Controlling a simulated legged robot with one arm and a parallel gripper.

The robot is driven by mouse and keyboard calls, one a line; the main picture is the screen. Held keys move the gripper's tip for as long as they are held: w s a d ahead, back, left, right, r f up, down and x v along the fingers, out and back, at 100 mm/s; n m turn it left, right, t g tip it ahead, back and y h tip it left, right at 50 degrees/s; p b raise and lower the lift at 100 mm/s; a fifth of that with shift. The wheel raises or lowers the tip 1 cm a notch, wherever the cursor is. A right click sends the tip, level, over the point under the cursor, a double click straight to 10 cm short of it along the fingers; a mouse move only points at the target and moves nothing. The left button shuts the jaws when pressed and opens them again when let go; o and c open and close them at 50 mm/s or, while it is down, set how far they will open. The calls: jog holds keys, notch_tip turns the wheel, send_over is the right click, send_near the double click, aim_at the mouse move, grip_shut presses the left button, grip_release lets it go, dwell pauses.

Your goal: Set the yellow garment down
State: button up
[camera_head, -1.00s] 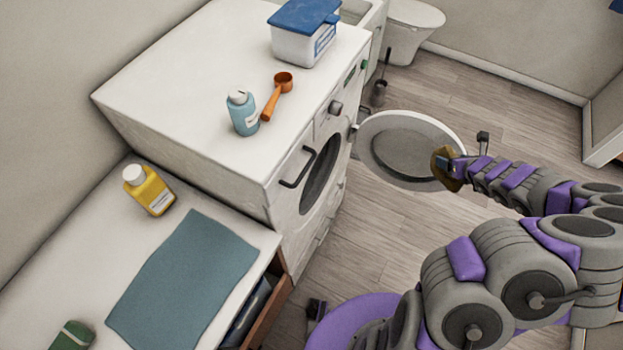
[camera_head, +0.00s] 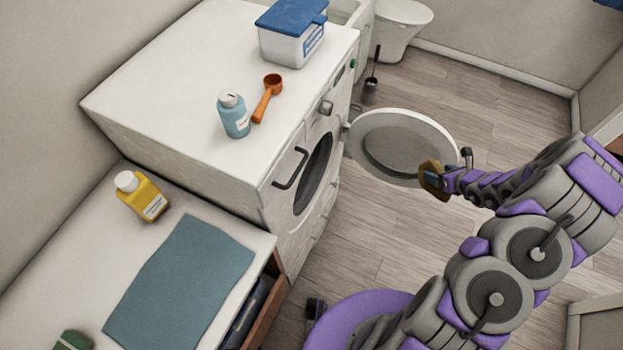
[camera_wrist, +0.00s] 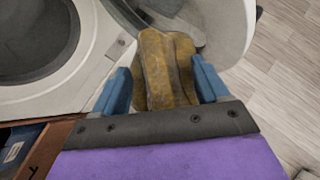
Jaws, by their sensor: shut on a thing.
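The yellow garment (camera_wrist: 168,70) is a bunched, brownish-yellow cloth between the two blue fingers of my gripper (camera_wrist: 163,88) in the wrist view. My gripper is shut on it. In the head view, the garment (camera_head: 431,180) shows as a small dark-yellow patch at the end of my gripper (camera_head: 445,180), in front of the lower right edge of the open washer door (camera_head: 400,145). I cannot tell whether it touches the door. The washer opening (camera_wrist: 35,35) is at the upper left in the wrist view.
The lower counter holds a yellow bottle (camera_head: 142,196) and a blue-grey cloth (camera_head: 180,285). An open drawer (camera_head: 262,305) juts below it. Floor (camera_head: 370,230) is clear before the washer.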

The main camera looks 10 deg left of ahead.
jog(key=shift+s+a+f+n, duration=0.1)
jog(key=shift+f+n, duration=0.05)
jog(key=shift+f, duration=0.3)
jog(key=shift+s+a+f+n, duration=0.1)
jog(key=shift+f+n, duration=0.05)
jog(key=shift+f, duration=0.3)
jog(key=shift+s+f+y, duration=0.15)
jog(key=shift+f+y, duration=0.15)
jog(key=shift+f, duration=0.1)
jog(key=shift+s+d+f, duration=0.1)
jog(key=shift+f, duration=0.25)
jog(key=shift+s+f+n+g, duration=0.1)
jog(key=shift+f+n+g, duration=0.05)
jog(key=shift+n+g, duration=0.15)
